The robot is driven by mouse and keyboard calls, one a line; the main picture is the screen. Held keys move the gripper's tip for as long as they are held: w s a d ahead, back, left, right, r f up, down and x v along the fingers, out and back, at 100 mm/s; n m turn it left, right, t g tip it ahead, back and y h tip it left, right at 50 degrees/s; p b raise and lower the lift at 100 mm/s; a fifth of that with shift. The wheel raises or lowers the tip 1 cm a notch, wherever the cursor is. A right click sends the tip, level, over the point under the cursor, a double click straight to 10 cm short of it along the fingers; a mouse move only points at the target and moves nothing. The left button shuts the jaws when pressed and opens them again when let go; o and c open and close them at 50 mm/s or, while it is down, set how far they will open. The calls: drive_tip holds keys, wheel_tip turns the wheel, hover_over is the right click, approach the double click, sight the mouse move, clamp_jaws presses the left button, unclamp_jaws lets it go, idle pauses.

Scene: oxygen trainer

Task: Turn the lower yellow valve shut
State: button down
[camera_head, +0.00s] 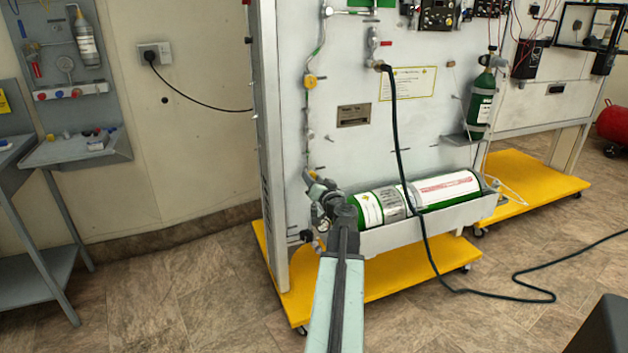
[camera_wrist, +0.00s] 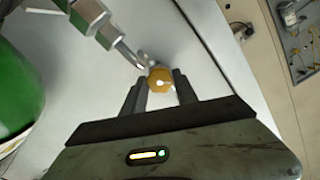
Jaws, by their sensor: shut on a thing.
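The lower yellow valve (camera_wrist: 160,82) is a round knob on the pale panel, in the middle of the wrist view. My gripper (camera_wrist: 161,77) has one dark finger on each side of it and is shut on it. In the head view my gripper (camera_head: 318,188) reaches the lower left of the panel, beside the left end of the green cylinder. There my gripper and arm hide most of the lower valve. A metal fitting (camera_wrist: 115,35) ends close to the knob. The upper yellow valve (camera_head: 310,81) sits higher on the same pipe line.
A large green and white cylinder (camera_head: 440,189) lies in a grey cradle (camera_head: 430,223) right of my gripper; its green end (camera_wrist: 18,90) shows in the wrist view. A black hose (camera_head: 408,170) hangs before the panel. The yellow base (camera_head: 400,283) juts out below. Floor (camera_head: 180,290) is clear at left.

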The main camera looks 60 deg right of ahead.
drive_tip(key=shift+s+m, duration=0.15)
drive_tip(key=shift+m, duration=3.95)
drive_tip(key=c, duration=0.9)
unclamp_jaws()
drive_tip(key=shift+c, duration=0.2)
drive_tip(key=v, duration=0.7)
drive_tip(key=shift+s+a, duration=0.25)
